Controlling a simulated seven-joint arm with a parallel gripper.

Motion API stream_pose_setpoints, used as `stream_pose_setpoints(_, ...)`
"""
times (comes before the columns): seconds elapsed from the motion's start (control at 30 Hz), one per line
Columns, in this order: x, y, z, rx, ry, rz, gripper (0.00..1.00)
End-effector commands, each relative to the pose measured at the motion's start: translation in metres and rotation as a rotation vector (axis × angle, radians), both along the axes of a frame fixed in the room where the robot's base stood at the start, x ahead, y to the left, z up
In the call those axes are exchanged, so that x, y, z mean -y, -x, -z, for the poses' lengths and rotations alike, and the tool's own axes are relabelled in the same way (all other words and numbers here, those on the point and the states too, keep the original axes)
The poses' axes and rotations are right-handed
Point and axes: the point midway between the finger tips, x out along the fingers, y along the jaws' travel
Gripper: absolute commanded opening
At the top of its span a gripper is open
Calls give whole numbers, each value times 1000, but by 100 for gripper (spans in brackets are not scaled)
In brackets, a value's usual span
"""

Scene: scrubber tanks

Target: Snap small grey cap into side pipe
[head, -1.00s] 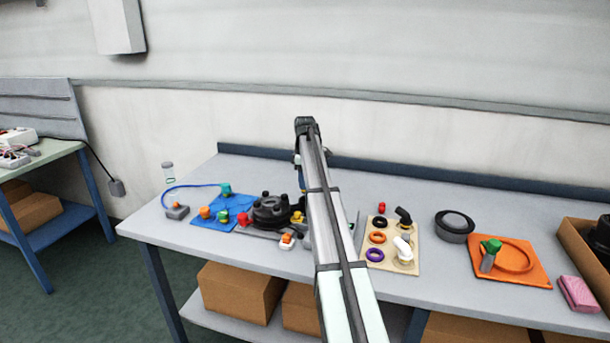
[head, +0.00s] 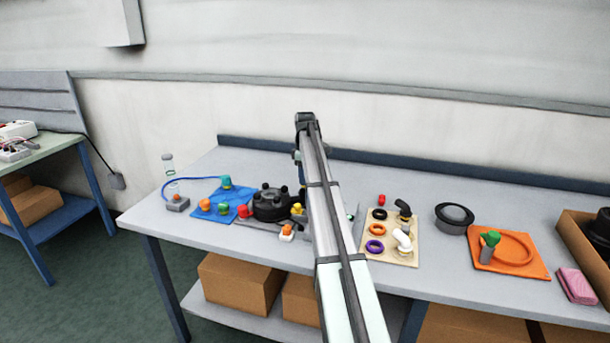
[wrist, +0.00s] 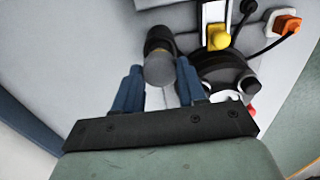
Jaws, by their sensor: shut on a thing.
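My gripper (wrist: 158,72) has its two blue fingers closed on the small grey cap (wrist: 160,68) in the wrist view. The cap shows a rounded grey face between the fingertips. A short dark pipe end (wrist: 158,38), which looks like the side pipe, lies directly beyond the cap. The two overlap in the view, so I cannot tell whether the cap is touching it or seated in it. The black round tank part (wrist: 225,70) is right of the fingers. In the head view my arm hides the cap and most of my gripper.
A yellow knob (wrist: 218,38) and an orange-and-white connector (wrist: 284,24) lie close by in the wrist view. The black tank lid (head: 272,204) and blue mat (head: 212,197) are left of my arm. A beige board (head: 408,255) with rings and elbows is right.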

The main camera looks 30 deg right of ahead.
Motion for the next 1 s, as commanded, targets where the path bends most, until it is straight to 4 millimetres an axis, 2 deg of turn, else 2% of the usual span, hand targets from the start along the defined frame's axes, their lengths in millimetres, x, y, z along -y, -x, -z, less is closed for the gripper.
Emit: stream_pose_setpoints(1.0,0,0,11,1,1,0,4)
